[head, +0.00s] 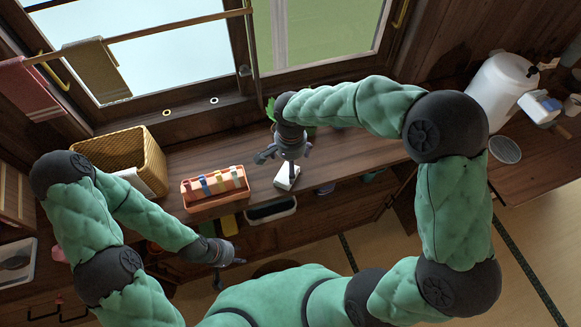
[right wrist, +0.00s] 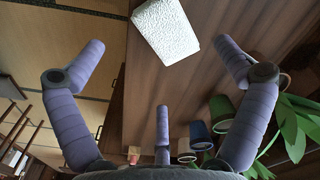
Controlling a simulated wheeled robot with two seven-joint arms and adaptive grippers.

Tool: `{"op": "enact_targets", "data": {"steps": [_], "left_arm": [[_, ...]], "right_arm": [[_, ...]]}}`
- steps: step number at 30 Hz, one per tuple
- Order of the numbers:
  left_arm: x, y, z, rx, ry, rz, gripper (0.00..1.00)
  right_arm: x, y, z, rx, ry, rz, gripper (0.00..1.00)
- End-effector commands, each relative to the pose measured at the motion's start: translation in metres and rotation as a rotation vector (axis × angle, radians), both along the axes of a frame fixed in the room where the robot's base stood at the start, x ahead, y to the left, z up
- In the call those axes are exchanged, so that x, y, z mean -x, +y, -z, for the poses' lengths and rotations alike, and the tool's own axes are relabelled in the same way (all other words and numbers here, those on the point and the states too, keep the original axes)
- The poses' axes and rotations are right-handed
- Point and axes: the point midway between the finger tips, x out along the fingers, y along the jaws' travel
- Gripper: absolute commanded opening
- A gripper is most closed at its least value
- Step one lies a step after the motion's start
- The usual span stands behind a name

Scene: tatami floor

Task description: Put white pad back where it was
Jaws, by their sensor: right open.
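The white pad (head: 287,177) is a small white block near the front edge of the wooden counter. In the right wrist view the textured white pad (right wrist: 165,30) lies beyond my fingers, not between them. My right gripper (head: 286,158) is above the counter just behind the pad, its fingers spread and empty; the spread fingers also show in the right wrist view (right wrist: 157,80). My left gripper (head: 230,272) is low at the left, in front of the counter, with its fingers apart and nothing seen between them.
An orange tray of colored items (head: 214,202) stands left of the pad, with a yellow woven basket (head: 110,150) farther left. Several small pots (right wrist: 222,112) and a green plant (right wrist: 290,125) stand near my right gripper. A white container (head: 497,90) is at far right.

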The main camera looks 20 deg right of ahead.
Motion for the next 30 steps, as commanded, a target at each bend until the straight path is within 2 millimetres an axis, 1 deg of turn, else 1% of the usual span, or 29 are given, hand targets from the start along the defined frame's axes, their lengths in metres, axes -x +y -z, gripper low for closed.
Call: {"op": "enact_targets", "data": {"steps": [1, 3, 6, 9, 15, 30], "left_arm": [[0.0, 0.0, -0.006, 0.0, 0.0, 0.0, 0.4], [0.0, 0.0, -0.009, 0.0, 0.0, 0.0, 0.4], [0.0, 0.0, -0.013, 0.0, 0.0, 0.0, 0.4], [0.0, 0.0, -0.015, 0.0, 0.0, 0.0, 0.4], [0.0, 0.0, -0.016, 0.0, 0.0, 0.0, 0.4], [0.0, 0.0, -0.016, 0.0, 0.0, 0.0, 0.4]], "right_arm": [[0.0, 0.0, -0.013, -0.002, -0.003, 0.0, 1.0], [0.0, 0.0, -0.025, 0.0, -0.001, 0.001, 1.0], [0.0, 0.0, -0.038, 0.0, -0.003, 0.001, 1.0], [0.0, 0.0, -0.047, 0.001, -0.001, 0.0, 1.0], [0.0, 0.0, -0.052, 0.0, 0.0, 0.0, 1.0], [0.0, 0.0, -0.052, 0.0, 0.0, 0.0, 1.0]]}}
